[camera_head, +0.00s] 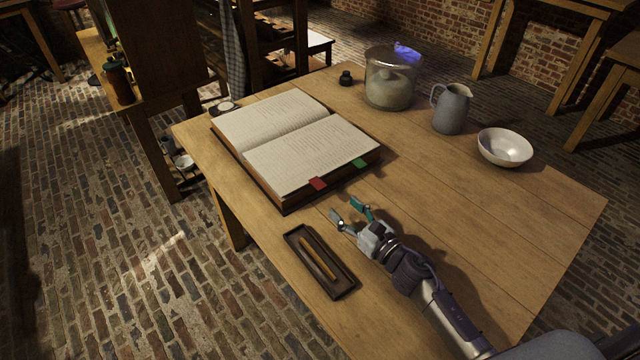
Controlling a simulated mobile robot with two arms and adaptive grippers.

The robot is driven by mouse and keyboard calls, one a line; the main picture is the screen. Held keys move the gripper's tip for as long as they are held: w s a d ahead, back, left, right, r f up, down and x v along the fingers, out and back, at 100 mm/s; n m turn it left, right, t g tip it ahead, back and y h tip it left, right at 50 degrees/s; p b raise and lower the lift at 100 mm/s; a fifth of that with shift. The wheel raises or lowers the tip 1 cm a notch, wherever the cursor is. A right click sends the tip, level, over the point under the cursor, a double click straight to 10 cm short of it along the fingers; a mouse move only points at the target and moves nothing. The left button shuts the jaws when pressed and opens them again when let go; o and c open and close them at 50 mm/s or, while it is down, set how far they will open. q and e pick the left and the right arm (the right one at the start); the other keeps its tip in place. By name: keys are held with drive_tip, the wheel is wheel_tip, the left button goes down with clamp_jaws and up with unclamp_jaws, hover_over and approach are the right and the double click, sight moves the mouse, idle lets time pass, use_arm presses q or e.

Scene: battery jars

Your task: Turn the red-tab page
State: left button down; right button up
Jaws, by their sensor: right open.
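An open book (305,151) with a dark cover lies on the wooden table, its text pages facing up. A red tab (318,184) sticks out from the near edge of its right-hand page. A green tab (360,163) sticks out further right along the same edge. My right gripper (350,208) is open and empty, apart from the book, just short of its near edge and below the two tabs. My left gripper is not in view.
A dark tray (347,283) holding a brown stick-like object (318,258) lies left of my right gripper. A glass jar (391,79), a grey pitcher (452,108), a white bowl (504,147) and a small ink bottle (346,78) stand beyond. The table's right side is clear.

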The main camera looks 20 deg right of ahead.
sight(321, 186)
drive_tip(key=x, duration=1)
drive_tip(key=shift+a+f, duration=0.1)
clamp_jaws()
